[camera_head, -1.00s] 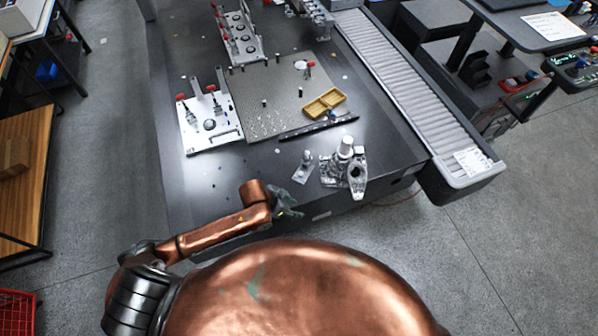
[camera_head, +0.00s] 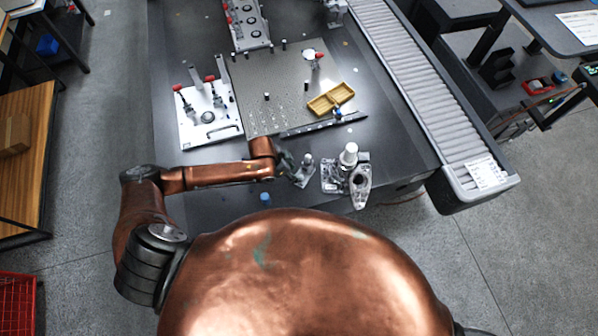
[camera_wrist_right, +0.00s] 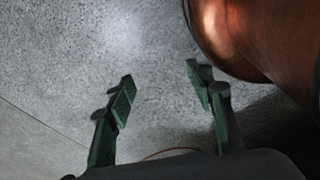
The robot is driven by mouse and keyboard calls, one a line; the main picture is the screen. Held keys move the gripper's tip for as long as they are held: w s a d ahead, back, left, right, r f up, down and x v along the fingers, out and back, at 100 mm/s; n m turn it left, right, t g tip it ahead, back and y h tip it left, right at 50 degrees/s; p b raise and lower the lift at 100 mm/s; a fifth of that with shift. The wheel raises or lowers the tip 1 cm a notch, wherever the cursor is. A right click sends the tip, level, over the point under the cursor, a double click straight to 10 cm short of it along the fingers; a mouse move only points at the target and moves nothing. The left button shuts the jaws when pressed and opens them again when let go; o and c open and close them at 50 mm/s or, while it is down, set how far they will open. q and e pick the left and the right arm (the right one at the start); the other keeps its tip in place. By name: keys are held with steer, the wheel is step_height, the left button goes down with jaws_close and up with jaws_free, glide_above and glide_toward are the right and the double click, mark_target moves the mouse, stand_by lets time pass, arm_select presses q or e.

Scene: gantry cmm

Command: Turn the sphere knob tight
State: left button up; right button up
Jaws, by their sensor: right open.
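A small grey metal fixture (camera_head: 303,172) with a light rounded top (camera_head: 308,158) stands near the table's front edge. The top may be the sphere knob; it is too small to be sure. My left gripper (camera_head: 291,166) is just left of this fixture, close to it; a gap or contact cannot be told. Its fingers are small and dark, and their opening is unclear. My right gripper (camera_wrist_right: 165,95) is open and empty in the right wrist view, above grey floor. It does not show in the head view.
A larger metal fixture with a white cylinder (camera_head: 348,152) stands right of the small one. Behind are a perforated plate (camera_head: 285,95), a yellow tray (camera_head: 331,99), a dark bar (camera_head: 325,124) and a white clamp plate (camera_head: 190,135). A blue-capped piece (camera_head: 265,197) is near the front edge.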

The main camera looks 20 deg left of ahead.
mark_target(301, 178)
arm_select(q)
steer(key=x, duration=0.4)
steer(key=shift+d, duration=0.1)
steer(key=shift+w+d+f, duration=0.1)
steer(key=shift+d+f, duration=0.1)
steer(key=shift+f, duration=0.5)
steer(key=c, duration=0.7)
jaws_close()
arm_select(e)
steer(key=shift+s+d+f, duration=0.1)
steer(key=shift+s+f, duration=0.05)
steer(key=shift+s, duration=0.4)
steer(key=shift+s+d+f, duration=0.1)
steer(key=shift+s, duration=0.4)
